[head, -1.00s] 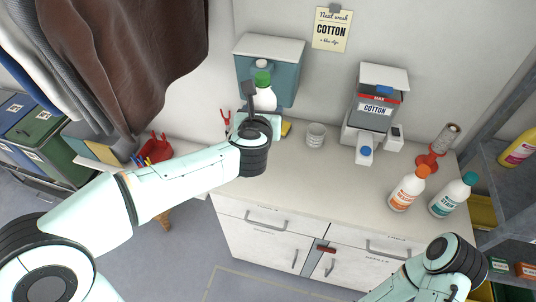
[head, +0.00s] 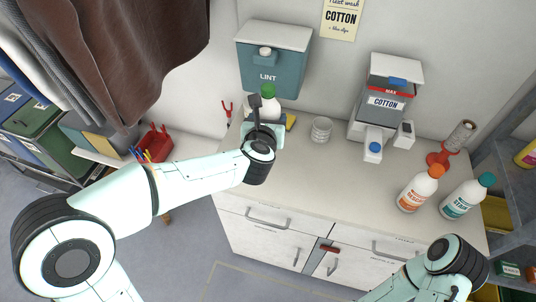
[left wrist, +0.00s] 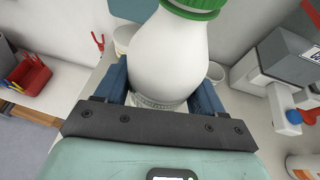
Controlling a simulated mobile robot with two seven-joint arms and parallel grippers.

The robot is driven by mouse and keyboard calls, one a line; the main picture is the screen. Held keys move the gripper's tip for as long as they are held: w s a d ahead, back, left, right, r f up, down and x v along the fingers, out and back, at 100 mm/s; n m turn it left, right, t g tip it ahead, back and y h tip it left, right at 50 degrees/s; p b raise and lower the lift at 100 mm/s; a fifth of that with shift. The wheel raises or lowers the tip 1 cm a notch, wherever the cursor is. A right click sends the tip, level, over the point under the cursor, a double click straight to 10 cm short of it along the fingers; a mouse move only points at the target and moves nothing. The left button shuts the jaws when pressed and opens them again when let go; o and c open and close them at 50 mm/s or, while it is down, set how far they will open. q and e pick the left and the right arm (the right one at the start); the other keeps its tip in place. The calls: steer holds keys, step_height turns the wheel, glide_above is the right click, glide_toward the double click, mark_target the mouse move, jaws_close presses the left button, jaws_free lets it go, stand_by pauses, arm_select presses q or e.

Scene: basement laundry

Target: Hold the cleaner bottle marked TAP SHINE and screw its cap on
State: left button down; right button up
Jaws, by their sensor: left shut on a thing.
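A white bottle (head: 263,104) with a green cap (head: 268,90) stands out in front of the teal LINT box, at the back left of the counter. My left gripper (head: 262,125) is shut on it, coming from the front. In the left wrist view the bottle (left wrist: 168,58) is between the blue fingers (left wrist: 160,88), with the green cap (left wrist: 192,8) at its neck, cut off by the top edge. Its label faces away or is hidden, so I cannot read TAP SHINE. I cannot tell how tightly the cap sits. My right gripper is out of view; only the right arm shows.
Bottles with orange (head: 418,187) and teal (head: 467,196) caps stand at the counter's right. A red tray (head: 154,144) is left. The counter's front middle (head: 310,175) is clear.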

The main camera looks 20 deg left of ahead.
arm_select(q)
step_height(320, 180, down, 6)
steer(key=shift+w+f+b, duration=0.1)
steer(key=shift+f+b, duration=0.1)
steer(key=shift+b, duration=0.5)
steer(key=shift+f, duration=0.5)
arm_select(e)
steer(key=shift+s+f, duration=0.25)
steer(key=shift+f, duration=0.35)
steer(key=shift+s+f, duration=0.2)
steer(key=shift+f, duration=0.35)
arm_select(q)
steer(key=shift+f+b, duration=0.5)
steer(key=shift+f, duration=1.65)
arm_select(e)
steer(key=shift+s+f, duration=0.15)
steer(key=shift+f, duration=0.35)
arm_select(q)
steer(key=shift+f, duration=0.1)
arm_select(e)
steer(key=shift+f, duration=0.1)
arm_select(q)
steer(key=shift+f, duration=0.1)
steer(key=shift+c, duration=0.6)
jaws_free()
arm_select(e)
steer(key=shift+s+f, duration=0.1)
